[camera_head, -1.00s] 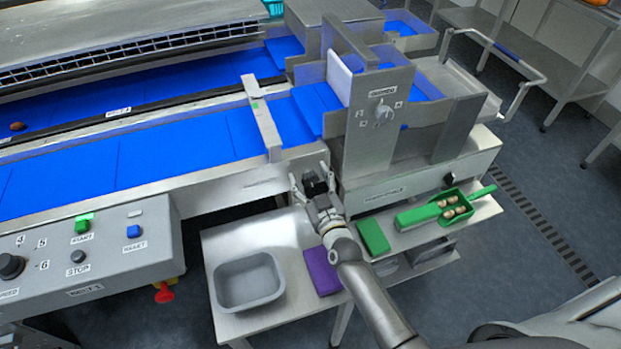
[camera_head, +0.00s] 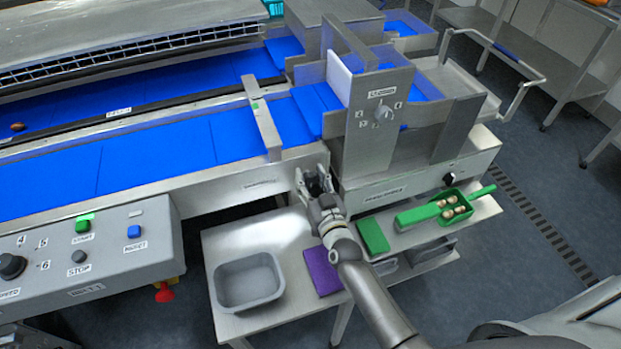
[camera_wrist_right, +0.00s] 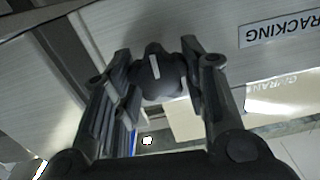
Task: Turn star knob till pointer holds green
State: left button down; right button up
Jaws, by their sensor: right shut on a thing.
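The black star knob (camera_wrist_right: 160,78) with a white line on it sits between the fingers of my right gripper (camera_wrist_right: 156,52) in the right wrist view. My right gripper is shut on it, with a finger at either side. In the head view my right gripper (camera_head: 313,178) is at the front side of the conveyor, below the end of the belt, and hides most of the knob. A small green mark (camera_head: 255,105) shows on the metal bar across the belt. I cannot make out a pointer against it. My left gripper is not in view.
The blue belt (camera_head: 150,160) runs behind my gripper. A control panel (camera_head: 110,235) stands at the left.

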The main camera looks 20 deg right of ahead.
jog(key=shift+m, duration=0.5)
jog(key=o, duration=1)
jog(key=shift+s, duration=0.1)
jog(key=s, duration=1.2)
jog(key=shift+d, duration=0.2)
jog(key=shift+f, duration=0.1)
